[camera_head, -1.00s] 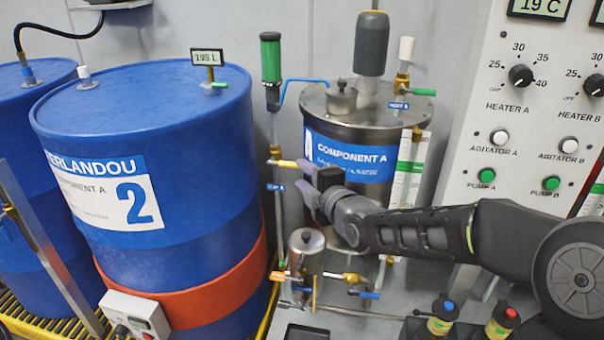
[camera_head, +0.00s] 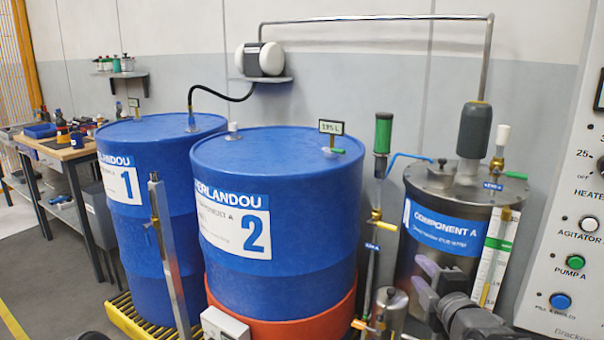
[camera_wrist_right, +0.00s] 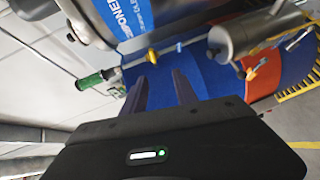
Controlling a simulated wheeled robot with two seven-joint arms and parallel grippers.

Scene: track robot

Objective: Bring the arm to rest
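My right gripper (camera_head: 424,285) shows at the bottom right of the head view, in front of the steel Component A tank (camera_head: 430,262). Its two grey fingers (camera_wrist_right: 160,85) stand apart in the right wrist view, with nothing between them. A valve with a yellow handle (camera_head: 378,222) on the thin upright pipe is up and to the left of the fingers, apart from them. The rest of my right arm is mostly below the picture.
Blue drum 2 (camera_head: 280,190) and blue drum 1 (camera_head: 150,160) stand on a yellow-edged grate (camera_head: 125,318). A small metal pot (camera_head: 388,305) is close left of my right gripper. The control panel (camera_head: 565,220) is at right, a workbench (camera_head: 62,150) far left.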

